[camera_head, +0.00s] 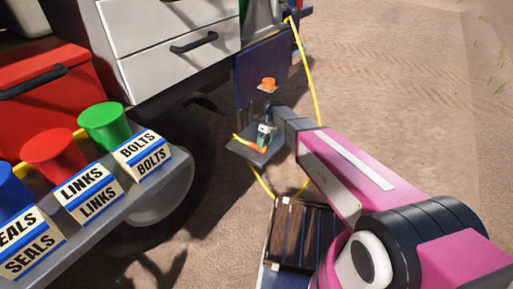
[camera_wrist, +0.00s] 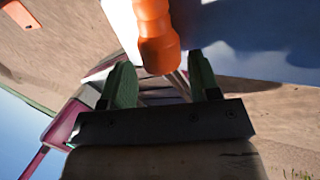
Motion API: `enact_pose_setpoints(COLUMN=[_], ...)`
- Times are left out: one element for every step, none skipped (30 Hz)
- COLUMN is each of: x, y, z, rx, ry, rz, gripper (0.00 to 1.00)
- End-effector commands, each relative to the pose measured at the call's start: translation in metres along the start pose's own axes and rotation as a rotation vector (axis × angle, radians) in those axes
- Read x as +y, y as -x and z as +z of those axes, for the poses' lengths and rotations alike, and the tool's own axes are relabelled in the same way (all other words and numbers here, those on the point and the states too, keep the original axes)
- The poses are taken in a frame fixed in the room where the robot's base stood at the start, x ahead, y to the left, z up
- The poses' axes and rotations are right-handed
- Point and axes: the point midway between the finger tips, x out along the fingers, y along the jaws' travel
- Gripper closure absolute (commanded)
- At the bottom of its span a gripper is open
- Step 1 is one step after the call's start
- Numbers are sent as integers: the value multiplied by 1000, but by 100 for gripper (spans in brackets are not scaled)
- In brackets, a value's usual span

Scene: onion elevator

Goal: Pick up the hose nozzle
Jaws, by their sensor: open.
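In the wrist view my gripper (camera_wrist: 160,66) is open, with green fingers on either side of the nozzle's lower end. I cannot tell whether they touch it.
A slatted dark crate (camera_head: 296,236) is below. Labelled cups, including a green one (camera_head: 104,125), line the truck's ledge. Open dirt lies right.

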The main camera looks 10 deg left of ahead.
Motion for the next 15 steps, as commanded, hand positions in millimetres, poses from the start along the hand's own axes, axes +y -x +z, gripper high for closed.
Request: enact_pose_setpoints(x=[1, 0, 0, 0, 0, 0, 0, 0, 0, 0, 0, 0, 0, 0, 0], y=[-8, -12, -18, -21, -24, -26, -27, -28, -28, -28, -27, -27, -27, -27, -27], z=[-2, -1, -1, -1, -1, -1, -1, -1, -1, -1, -1, -1, -1, -1, -1], rx=[1, 1, 1, 1, 1, 0, 0, 0, 0, 0, 0, 0, 0, 0, 0], ry=[0, 0, 0, 0, 0, 0, 0, 0, 0, 0, 0, 0, 0, 0, 0], rz=[1, 1, 1, 1, 1, 0, 0, 0, 0, 0, 0, 0, 0, 0, 0], gripper=[44, 44, 44, 44, 44, 44, 44, 44, 44, 44, 44, 44, 44, 54, 67])
